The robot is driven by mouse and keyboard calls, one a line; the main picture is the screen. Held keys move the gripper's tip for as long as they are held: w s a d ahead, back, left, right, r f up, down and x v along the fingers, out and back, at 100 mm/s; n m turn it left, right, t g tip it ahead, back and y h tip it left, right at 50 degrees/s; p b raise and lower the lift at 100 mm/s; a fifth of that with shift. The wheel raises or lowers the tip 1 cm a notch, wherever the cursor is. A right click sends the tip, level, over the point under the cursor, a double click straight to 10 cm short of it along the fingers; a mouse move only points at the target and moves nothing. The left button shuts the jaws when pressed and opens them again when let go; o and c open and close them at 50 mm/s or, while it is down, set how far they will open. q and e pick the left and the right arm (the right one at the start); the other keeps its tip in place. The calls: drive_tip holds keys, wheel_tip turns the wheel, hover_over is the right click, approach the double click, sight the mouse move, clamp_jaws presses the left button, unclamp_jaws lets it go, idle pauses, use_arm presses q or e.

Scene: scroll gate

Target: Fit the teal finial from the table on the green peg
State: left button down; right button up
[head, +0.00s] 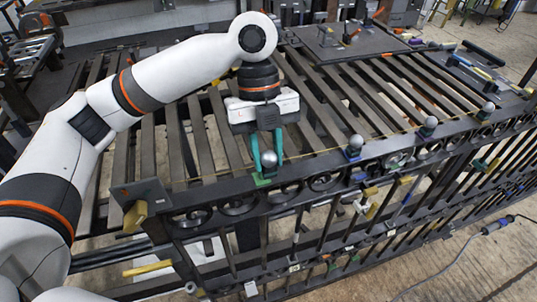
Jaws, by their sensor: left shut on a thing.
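My left gripper (267,163) comes down over the near top rail of the gate at the left part. Its two teal-coloured fingers are shut on the finial, which shows as a silver ball (269,159) between them. Any teal on the finial itself cannot be told from the fingers. A green patch (262,180) shows on the rail right under the fingers, where the green peg appears to be. The peg itself is hidden, and I cannot tell whether the finial is seated on it or just above. My right gripper is not in view.
Other silver ball finials stand along the rail to the right: one on a blue base (354,146), one further along (430,126) and one near the far end (487,110). A dark plate (141,192) with a yellow padlock (135,216) sits at the rail's left end. Dark slats lie behind.

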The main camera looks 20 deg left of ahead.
use_arm(q)
drive_tip(key=shift+w+a+f, duration=0.1)
drive_tip(key=shift+w+a, duration=0.15)
drive_tip(key=shift+w+a+f+b, duration=0.25)
drive_tip(key=shift+w+a+b, duration=0.35)
drive_tip(key=shift+w+b, duration=0.2)
drive_tip(key=shift+w+a+f+b, duration=0.25)
drive_tip(key=shift+w+a+b, duration=0.4)
drive_tip(key=shift+w, duration=0.25)
drive_tip(key=shift+d+f+b, duration=0.1)
drive_tip(key=shift+f+b, duration=1.05)
drive_tip(key=shift+b, duration=0.2)
drive_tip(key=shift+f, duration=1.7)
drive_tip(key=c, duration=1)
unclamp_jaws()
drive_tip(key=shift+c, duration=0.2)
drive_tip(key=v, duration=1.2)
drive_tip(key=shift+p, duration=0.3)
